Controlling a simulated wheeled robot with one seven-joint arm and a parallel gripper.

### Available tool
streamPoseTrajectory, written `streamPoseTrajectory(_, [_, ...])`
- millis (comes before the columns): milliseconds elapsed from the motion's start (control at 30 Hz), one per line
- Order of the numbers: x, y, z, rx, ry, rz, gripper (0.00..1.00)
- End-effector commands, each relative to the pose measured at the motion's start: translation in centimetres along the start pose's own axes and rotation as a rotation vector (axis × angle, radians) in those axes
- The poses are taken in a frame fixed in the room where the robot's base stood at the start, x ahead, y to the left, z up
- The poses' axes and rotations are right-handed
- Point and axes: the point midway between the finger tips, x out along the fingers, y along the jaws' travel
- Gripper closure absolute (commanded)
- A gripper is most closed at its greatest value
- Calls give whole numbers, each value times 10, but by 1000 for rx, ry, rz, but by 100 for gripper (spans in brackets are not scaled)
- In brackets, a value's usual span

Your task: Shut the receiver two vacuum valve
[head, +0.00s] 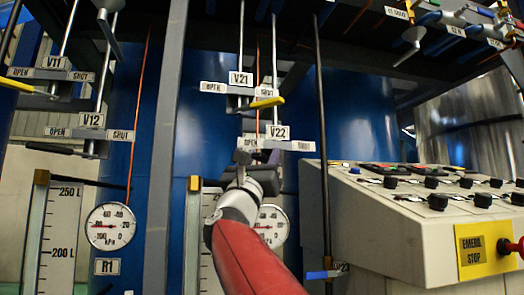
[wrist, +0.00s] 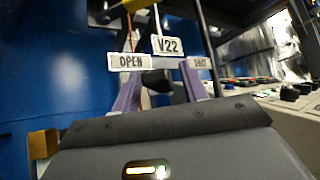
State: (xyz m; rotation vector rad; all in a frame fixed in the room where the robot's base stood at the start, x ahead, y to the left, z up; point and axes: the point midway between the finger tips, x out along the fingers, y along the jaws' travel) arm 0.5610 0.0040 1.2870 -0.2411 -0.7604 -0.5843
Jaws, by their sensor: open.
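The V22 valve shows by its label plate (head: 277,132), with OPEN on the left and SHUT on the right. The plate also shows in the wrist view (wrist: 167,45). My gripper (head: 258,158) is just below this plate, and its purple fingers (wrist: 160,78) stand apart to either side in the wrist view. A dark handle (wrist: 157,81) sits between them under the plate, seen nearly end-on; contact with the fingers cannot be told. In the head view my gripper mostly hides this handle.
Above is V21 (head: 241,78) with a yellow handle (head: 261,103) pointing right. V12 (head: 92,120) and V11 (head: 54,62) are at left. A pressure gauge (head: 271,226) is partly behind my arm. A control console (head: 400,225) with an emergency stop plate (head: 486,250) stands at right.

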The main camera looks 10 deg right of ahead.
Motion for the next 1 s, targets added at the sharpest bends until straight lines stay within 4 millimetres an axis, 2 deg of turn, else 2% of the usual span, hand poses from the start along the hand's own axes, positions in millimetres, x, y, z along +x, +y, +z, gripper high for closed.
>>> streamPoseTrajectory(267, [2,0,0,-1,0,0,56])
streamPoseTrajectory(367, [2,0,0,-2,0,0,67])
streamPoseTrajectory(600, [2,0,0,-2,0,0,98])
streamPoseTrajectory(633, [2,0,0,-2,0,0,100])
streamPoseTrajectory(1000, [1,-3,-2,12,0,15,100])
